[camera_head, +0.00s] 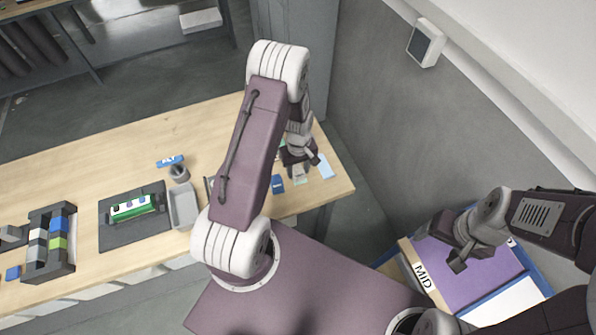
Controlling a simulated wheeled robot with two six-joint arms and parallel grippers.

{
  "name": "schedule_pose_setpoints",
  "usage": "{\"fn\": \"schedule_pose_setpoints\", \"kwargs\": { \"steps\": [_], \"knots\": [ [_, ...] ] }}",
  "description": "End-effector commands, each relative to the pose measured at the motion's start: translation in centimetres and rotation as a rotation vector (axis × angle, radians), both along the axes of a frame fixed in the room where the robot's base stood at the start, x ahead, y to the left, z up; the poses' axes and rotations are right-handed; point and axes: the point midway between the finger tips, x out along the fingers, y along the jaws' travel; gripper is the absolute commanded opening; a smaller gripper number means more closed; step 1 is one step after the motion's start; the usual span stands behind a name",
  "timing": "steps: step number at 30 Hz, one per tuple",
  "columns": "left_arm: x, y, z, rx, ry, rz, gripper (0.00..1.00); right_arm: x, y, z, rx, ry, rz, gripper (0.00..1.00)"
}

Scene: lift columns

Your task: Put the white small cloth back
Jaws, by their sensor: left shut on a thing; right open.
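My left gripper (300,161) reaches down over the right end of the wooden table, partly behind my own arm. It is shut on a small pale cloth (299,177), which seems to be the white small cloth. The gripper covers part of it, and I cannot tell whether it is lifted off the table. A dark blue cloth (277,184) lies to its left and a light blue cloth (325,167) to its right. My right gripper (457,262) is open and empty above the purple surface marked MID.
The wooden table (110,145) holds a grey tray (183,205), a dark mat (118,235) with a green device (133,209), a round grey part (179,174) and a rack of coloured blocks (49,262). A grey wall stands close to the table's right end.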

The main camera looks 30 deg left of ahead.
Motion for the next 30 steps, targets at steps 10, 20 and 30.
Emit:
{"fn": "schedule_pose_setpoints", "kwargs": {
  "steps": [10,20,30],
  "knots": [
    [0.7,0.6,-2.6,-0.001,0.006,-0.002,0.0,0.0,0.0,1.2,0.0,0.0,0.0,0.72],
    [0.9,0.6,-4.7,0.0,0.0,-0.002,0.0,0.0,0.0,1.5,0.0,0.0,0.0,0.72],
    [0.9,0.6,-5.1,-0.001,0.001,-0.001,0.66,0.0,0.0,1.2,0.0,0.0,0.0,0.72]
  ]
}}
